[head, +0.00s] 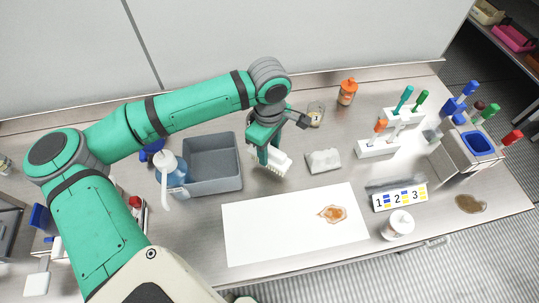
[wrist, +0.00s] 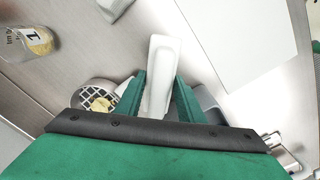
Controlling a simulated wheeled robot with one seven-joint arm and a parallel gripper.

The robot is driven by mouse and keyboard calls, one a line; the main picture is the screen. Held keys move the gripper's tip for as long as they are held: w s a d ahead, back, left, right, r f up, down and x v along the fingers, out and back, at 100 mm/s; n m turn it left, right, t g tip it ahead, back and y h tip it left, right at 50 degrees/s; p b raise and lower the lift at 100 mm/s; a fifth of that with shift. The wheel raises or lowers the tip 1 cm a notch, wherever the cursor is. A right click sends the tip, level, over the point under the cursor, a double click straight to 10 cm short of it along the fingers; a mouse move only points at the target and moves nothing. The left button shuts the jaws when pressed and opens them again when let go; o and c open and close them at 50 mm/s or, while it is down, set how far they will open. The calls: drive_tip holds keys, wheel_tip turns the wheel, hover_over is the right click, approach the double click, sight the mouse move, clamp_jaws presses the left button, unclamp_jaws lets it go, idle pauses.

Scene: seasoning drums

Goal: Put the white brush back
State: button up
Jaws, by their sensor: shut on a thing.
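My gripper (head: 266,152) is shut on the white brush (head: 279,163), held near the middle of the steel bench, right of the grey bin. Its pale bristles show below the fingers; the fingers hide part of it. In the wrist view, the white brush (wrist: 161,62) stands between the two green fingertips of my gripper (wrist: 158,95). A white stepped rack (head: 378,149) stands at the back right with orange, teal and green handles upright in it. I cannot tell from the frames which place belongs to the white brush.
A pale block (head: 323,160) lies to the right of the brush. A white sheet (head: 265,232) with a brown spill lies in front. A steel caddy (head: 468,157) and a numbered card (head: 400,195) are right.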

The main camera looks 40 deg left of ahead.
sight(270, 157)
drive_tip(key=shift+w+f, duration=0.15)
drive_tip(key=shift+f, duration=0.75)
drive_tip(key=shift+w+f, duration=0.1)
drive_tip(key=shift+f, duration=0.8)
drive_tip(key=shift+f, duration=0.15)
drive_tip(key=o, duration=1)
wheel_tip(270, 157, up, 12)
drive_tip(key=shift+r, duration=0.2)
